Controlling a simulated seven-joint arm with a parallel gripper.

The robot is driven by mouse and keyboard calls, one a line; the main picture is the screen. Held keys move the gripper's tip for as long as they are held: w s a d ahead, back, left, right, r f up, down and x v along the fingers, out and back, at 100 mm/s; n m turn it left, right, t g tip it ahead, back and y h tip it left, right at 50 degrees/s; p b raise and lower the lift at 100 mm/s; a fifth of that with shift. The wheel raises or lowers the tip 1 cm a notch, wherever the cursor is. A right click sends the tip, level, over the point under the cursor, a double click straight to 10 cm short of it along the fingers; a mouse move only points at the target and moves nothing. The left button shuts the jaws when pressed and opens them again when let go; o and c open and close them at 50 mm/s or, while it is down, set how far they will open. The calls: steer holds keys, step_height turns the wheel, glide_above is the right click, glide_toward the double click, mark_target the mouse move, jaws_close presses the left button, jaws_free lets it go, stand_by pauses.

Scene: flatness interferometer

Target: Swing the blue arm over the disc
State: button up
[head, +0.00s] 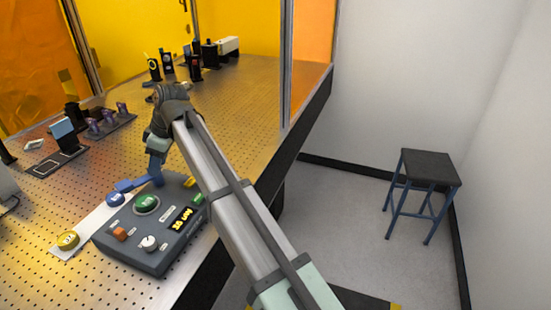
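A blue arm (132,185) lies at the back left edge of a dark grey console. Its blue round end (115,199) is left of a green disc (147,204) on the console top and is apart from it. A yellow disc (68,240) sits on a pale strip further left; which disc the task means is not clear. My gripper (156,165) points down at the back of the console, close to the inner end of the blue arm. Its fingers are small and hard to separate from the blue parts, so I cannot tell contact or opening.
The console (140,255) carries an orange button (119,233), a white knob (149,243) and a lit display (183,219). Optical mounts (105,120) stand on the perforated table (235,95) behind and left. A stool (430,170) stands on the floor at right.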

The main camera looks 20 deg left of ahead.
steer(key=m, duration=0.1)
steer(key=m+t, duration=0.1)
steer(key=m, duration=0.1)
steer(key=shift+s+d, duration=0.1)
steer(key=shift+s, duration=0.25)
steer(key=shift+d+r+m, duration=0.1)
steer(key=shift+r+m, duration=0.15)
steer(key=shift+m, duration=0.25)
steer(key=v, duration=1.4)
steer(key=w+d+f+m+t, duration=0.1)
steer(key=w+d+f+m, duration=0.5)
steer(key=w+d+f, duration=1.4)
steer(key=shift+w+d, duration=0.2)
steer(key=shift+w, duration=0.75)
steer(key=shift+f, duration=0.15)
